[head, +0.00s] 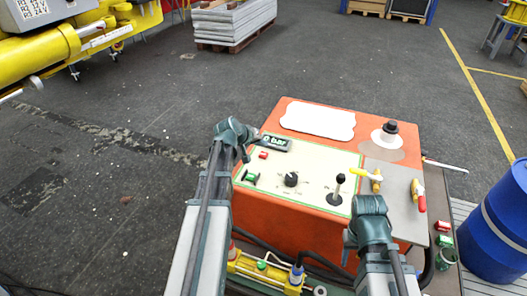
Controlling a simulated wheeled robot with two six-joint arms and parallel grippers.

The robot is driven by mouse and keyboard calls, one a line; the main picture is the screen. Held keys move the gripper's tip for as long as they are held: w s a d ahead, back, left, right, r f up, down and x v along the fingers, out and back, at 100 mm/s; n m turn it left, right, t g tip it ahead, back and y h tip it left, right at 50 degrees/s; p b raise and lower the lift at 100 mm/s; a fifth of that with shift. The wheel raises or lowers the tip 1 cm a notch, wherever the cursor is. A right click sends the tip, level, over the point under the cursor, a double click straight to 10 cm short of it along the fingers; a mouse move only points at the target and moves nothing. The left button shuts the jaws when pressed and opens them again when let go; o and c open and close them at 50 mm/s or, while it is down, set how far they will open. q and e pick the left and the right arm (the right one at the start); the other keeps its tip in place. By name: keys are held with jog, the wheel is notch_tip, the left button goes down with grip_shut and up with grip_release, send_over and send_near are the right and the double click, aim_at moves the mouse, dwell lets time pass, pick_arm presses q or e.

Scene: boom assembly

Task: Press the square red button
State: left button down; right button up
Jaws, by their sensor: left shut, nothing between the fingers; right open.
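The square red button (263,155) is small and sits at the upper left of the cream control panel (315,180), on top of an orange console (285,222). My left gripper (246,152) is shut and empty, just left of the red button, above the panel's left edge. Whether it touches the panel is unclear. My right gripper (349,245) is open, low at the console's front edge, well away from the red button, and partly hidden by its own wrist.
The panel also holds a small display (276,143), a green switch (250,178), a black knob (291,180) and a black-topped joystick (339,187). Yellow and red levers (417,193) stand on the right plate. A blue barrel (495,230) is at the far right.

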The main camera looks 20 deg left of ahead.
pick_arm(q)
jog(key=shift+r+p, duration=1.1)
jog(key=shift+r, duration=0.35)
jog(key=shift+f, duration=0.1)
jog(key=s+d+m+g+p, duration=0.25)
jog(key=s+d, duration=0.25)
jog(key=d, duration=0.5)
jog(key=s+d+m+g+p, duration=0.1)
jog(key=s+d+m+g, duration=0.2)
jog(key=s+d, duration=0.5)
jog(key=s+d+r+m+g+y+p, duration=0.1)
jog(key=s+d+m+g+y+p, duration=0.2)
jog(key=s+d, duration=0.7)
jog(key=s+m+p, duration=0.1)
jog(key=s, duration=0.4)
jog(key=shift+d+g+y, duration=0.35)
jog(key=shift+d+y, duration=0.05)
